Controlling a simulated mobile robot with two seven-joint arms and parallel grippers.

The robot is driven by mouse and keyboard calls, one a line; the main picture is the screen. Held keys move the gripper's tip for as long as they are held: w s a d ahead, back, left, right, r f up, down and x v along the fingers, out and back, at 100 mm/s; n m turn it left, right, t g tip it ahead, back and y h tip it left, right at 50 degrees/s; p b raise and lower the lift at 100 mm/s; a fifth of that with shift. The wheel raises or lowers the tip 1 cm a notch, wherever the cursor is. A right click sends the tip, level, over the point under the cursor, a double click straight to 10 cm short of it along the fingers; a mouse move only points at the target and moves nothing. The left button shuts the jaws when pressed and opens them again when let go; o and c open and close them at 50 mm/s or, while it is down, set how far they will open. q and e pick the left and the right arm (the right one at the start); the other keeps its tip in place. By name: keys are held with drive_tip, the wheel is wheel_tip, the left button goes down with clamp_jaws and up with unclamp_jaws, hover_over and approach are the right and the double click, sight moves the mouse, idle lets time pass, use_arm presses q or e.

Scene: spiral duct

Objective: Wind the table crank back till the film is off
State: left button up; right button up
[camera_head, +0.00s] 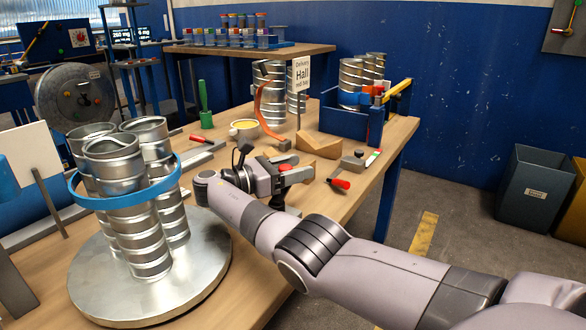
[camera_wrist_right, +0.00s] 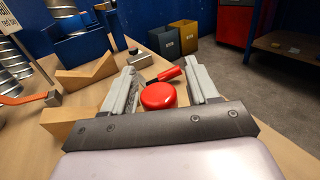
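A bundle of silver spiral ducts (camera_head: 140,235) stands upright on a round metal turntable (camera_head: 205,275) at the left of the head view. A blue band (camera_head: 125,200) runs around the ducts; I cannot tell whether it is the film. My right gripper (camera_head: 310,174) is right of the turntable, over the table. In the right wrist view its fingers (camera_wrist_right: 163,88) are apart, with a round red knob (camera_wrist_right: 158,96) showing between them, with a gap at the right finger. The knob may be the crank handle; its arm is hidden. My left gripper is not in view.
A red-handled tool (camera_head: 338,184), a wooden V-block (camera_head: 318,145), an orange strap (camera_head: 265,105) and a cup (camera_head: 244,130) are on the table (camera_head: 375,165) beyond my right gripper. A blue bin (camera_head: 350,122) with ducts stands at the far end.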

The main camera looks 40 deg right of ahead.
drive_tip(key=shift+a+r, duration=0.1)
use_arm(q)
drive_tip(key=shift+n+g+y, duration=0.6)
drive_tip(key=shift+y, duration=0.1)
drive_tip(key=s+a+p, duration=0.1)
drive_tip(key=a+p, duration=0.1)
drive_tip(key=p, duration=0.1)
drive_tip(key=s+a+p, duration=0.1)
drive_tip(key=p, duration=0.3)
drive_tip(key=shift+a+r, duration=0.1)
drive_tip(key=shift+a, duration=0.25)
use_arm(e)
wheel_tip(320, 180, up, 20)
